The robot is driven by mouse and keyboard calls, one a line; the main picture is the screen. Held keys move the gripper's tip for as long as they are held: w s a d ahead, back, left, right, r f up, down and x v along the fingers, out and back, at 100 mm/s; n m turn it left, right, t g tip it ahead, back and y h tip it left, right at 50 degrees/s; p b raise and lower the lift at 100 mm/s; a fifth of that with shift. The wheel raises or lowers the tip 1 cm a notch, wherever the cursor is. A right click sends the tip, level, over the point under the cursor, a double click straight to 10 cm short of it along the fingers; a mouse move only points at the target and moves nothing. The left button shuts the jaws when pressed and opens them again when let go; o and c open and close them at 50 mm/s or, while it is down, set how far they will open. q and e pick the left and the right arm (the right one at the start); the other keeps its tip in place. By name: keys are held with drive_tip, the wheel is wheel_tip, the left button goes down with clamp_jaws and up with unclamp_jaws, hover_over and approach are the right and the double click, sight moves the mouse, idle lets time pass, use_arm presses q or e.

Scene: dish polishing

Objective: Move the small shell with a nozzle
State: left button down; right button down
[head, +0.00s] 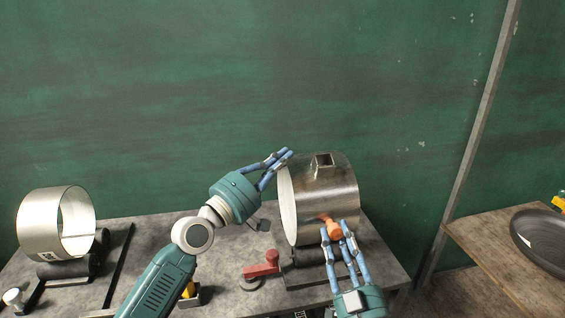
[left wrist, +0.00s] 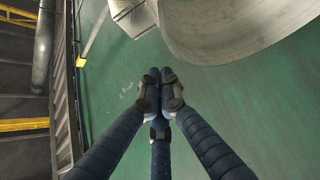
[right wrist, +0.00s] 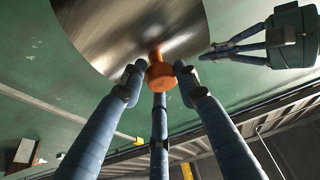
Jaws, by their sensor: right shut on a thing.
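The shiny metal shell (head: 320,195), an open cylinder with a square nozzle (head: 323,160) on top, lies on its side at the right of the grey table. An orange knob-like part (head: 328,224) sticks out of its front wall. My right gripper (head: 338,232) is shut on this orange part, which shows between its fingers in the right wrist view (right wrist: 160,74). My left gripper (head: 286,156) is by the shell's upper left rim. Its fingertips meet with nothing between them in the left wrist view (left wrist: 161,95), where the shell (left wrist: 235,25) is at the upper right.
Another metal shell (head: 38,225) rests on dark rollers (head: 68,268) at the left of the table. A red lever-like part (head: 262,266) stands between the two shells. A wooden table (head: 500,250) with a dark round dish (head: 545,240) is at the right. A green wall is behind.

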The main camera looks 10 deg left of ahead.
sight(304, 168)
use_arm(q)
drive_tip(key=x, duration=0.6)
drive_tip(key=shift+w+d+r, duration=0.15)
drive_tip(key=shift+w+d, duration=0.1)
use_arm(e)
drive_tip(key=shift+a, duration=0.15)
use_arm(q)
drive_tip(key=shift+s+d+f, duration=0.25)
drive_tip(key=shift+s+f, duration=0.05)
drive_tip(key=shift+s, duration=0.25)
drive_tip(key=shift+s+d+f, duration=0.2)
drive_tip(key=shift+s+f, duration=0.05)
drive_tip(key=shift+s, duration=0.3)
drive_tip(key=shift+s+d+f, duration=0.15)
drive_tip(key=shift+s+f, duration=0.1)
drive_tip(key=shift+s, duration=0.35)
use_arm(e)
drive_tip(key=shift+r, duration=0.1)
